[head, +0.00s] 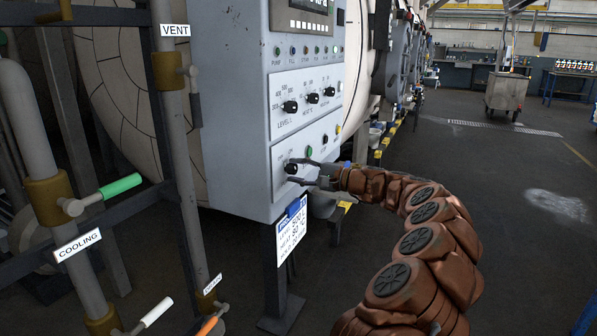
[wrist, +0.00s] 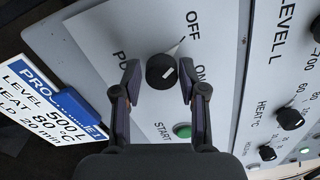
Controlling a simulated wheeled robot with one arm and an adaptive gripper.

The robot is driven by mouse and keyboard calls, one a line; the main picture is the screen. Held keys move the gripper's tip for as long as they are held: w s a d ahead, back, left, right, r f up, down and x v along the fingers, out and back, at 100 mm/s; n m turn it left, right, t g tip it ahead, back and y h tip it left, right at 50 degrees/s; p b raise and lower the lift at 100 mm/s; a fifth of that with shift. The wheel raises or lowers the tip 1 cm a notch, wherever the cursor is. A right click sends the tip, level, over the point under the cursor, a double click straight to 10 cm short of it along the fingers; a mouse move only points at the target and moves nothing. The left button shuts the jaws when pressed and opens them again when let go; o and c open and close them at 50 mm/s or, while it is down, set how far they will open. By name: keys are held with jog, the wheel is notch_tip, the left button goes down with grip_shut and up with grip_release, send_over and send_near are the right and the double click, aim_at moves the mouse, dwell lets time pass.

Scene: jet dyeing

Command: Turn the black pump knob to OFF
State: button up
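The black pump knob (wrist: 160,70) is on the panel below the letters OFF and left of ON in the wrist view. A small white mark shows on its lower right. A pale line runs up and right from the knob between OFF and ON; its exact setting I cannot tell. It also shows on the lower panel in the head view (head: 291,169). My gripper (wrist: 159,79) is open, with one finger on each side of the knob. Small gaps seem to show between fingers and knob; contact is not clear. In the head view my gripper (head: 306,172) is at the panel.
A green START button (wrist: 182,131) is near the knob. LEVEL and HEAT knobs (head: 290,106) are on the panel above. A hanging instruction card (head: 292,232) is below the box. Pipes with a green-handled valve (head: 120,186) stand at left. The floor at right is open.

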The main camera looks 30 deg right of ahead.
jog(key=shift+o, duration=1.3)
jog(key=v, duration=1.2)
